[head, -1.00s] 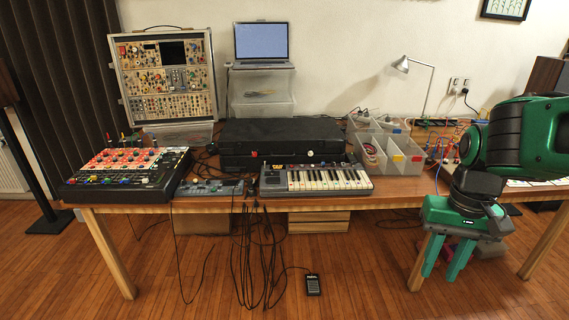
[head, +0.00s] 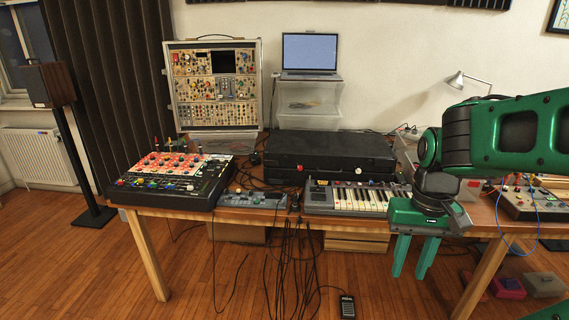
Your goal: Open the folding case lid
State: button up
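A black folding case (head: 330,147) lies flat on the wooden table, behind the small keyboard, with its lid down. A red knob and a white knob show along its front edge, the white one at the right. My gripper (head: 414,258) hangs to the right of and nearer than the case, in front of the table's front edge. Its two green fingers point down, apart, with nothing between them. It is not touching the case. My arm hides the right end of the keyboard and part of the bins behind it.
The keyboard (head: 352,200) stands just before the case. A mixer (head: 170,180) and a small box unit (head: 252,200) are left of it. An upright synth panel (head: 214,90) and a laptop (head: 310,54) stand behind. Cables (head: 296,245) hang off the front edge.

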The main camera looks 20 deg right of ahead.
aim_at(328, 151)
jog(key=i, duration=1.2)
jog(key=z, duration=0.4)
